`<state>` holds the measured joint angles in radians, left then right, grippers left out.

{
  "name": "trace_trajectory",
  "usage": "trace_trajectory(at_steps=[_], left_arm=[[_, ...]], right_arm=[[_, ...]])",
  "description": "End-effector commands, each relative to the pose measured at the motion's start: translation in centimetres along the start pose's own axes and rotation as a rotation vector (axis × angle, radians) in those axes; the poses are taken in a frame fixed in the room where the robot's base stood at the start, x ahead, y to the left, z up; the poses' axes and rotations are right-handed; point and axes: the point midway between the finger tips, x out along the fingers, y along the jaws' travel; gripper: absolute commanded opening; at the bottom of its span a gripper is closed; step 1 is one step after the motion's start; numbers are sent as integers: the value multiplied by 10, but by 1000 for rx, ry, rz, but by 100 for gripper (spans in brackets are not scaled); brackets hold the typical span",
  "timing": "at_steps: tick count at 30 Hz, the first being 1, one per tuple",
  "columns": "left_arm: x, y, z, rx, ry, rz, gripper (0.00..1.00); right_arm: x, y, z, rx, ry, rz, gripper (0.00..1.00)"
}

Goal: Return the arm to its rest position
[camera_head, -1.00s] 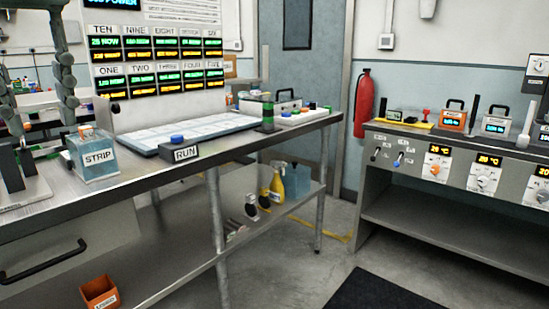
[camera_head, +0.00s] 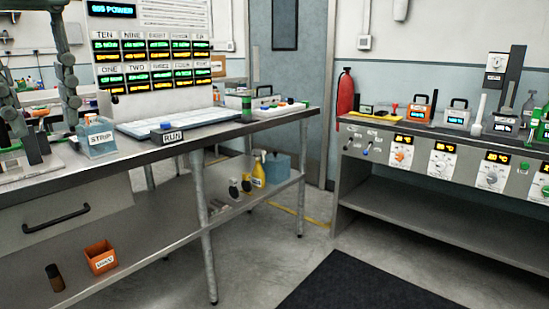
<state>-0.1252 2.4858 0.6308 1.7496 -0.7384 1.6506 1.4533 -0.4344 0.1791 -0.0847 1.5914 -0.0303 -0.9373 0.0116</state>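My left gripper (camera_head: 46,122) is at the left edge, a dark grey-green jointed shape pointing down. Its two knobby fingers stand wide apart, with background showing between them, so it looks open and empty. The upper part of it is cut off by the frame. In the picture its right finger ends just above and left of the STRIP container (camera_head: 97,143), a clear box of bluish liquid; I cannot tell the depth between them. My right gripper is not in view.
The left bench (camera_head: 140,151) holds a pale tray (camera_head: 180,124) and the RUN button box (camera_head: 172,136). An orange bin (camera_head: 101,257) sits on its lower shelf. A second bench (camera_head: 440,207) with dials and small devices stands right. Open floor (camera_head: 300,240) lies between the benches.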

Motion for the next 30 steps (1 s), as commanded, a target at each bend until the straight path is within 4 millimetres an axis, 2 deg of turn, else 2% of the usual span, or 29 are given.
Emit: trace_trajectory(at_steps=[1, 8, 11, 14, 17, 20, 21, 23, 24, 26, 27, 29, 30], left_arm=[[10, -4, 9, -2, 61, -74, 34], [36, -31, 41, -12, 245, -400, 34], [48, -42, 62, -43, 317, -573, 34], [64, -52, 93, -112, 383, -783, 34], [90, -54, 139, -242, 426, -1033, 34], [133, -44, 192, -439, 421, -1263, 34], [156, -36, 212, -532, 404, -1338, 34], [191, -22, 237, -669, 369, -1420, 34], [216, -12, 251, -759, 343, -1458, 34], [256, 5, 266, -893, 300, -1494, 34], [284, 16, 272, -980, 270, -1505, 34], [326, 33, 277, -1105, 224, -1506, 34], [355, 44, 278, -1188, 194, -1497, 34]], right_arm=[[0, 0, 1, 0, -1, 0, 0], [0, -1, 2, 1, -3, -2, 0], [0, -4, 2, 3, -2, -6, 0], [0, -6, 2, 4, -3, -8, 0], [1, -6, 4, 4, -5, -8, 0], [1, -6, 6, 4, -8, -9, 0], [1, -6, 6, 4, -9, -9, 0], [1, -6, 8, 4, -11, -9, 0], [1, -6, 9, 3, -13, -9, 0], [1, -6, 10, 3, -15, -9, 0], [1, -6, 11, 3, -16, -9, 0], [2, -6, 12, 2, -18, -8, 0], [2, -6, 12, 2, -18, -8, 0]])
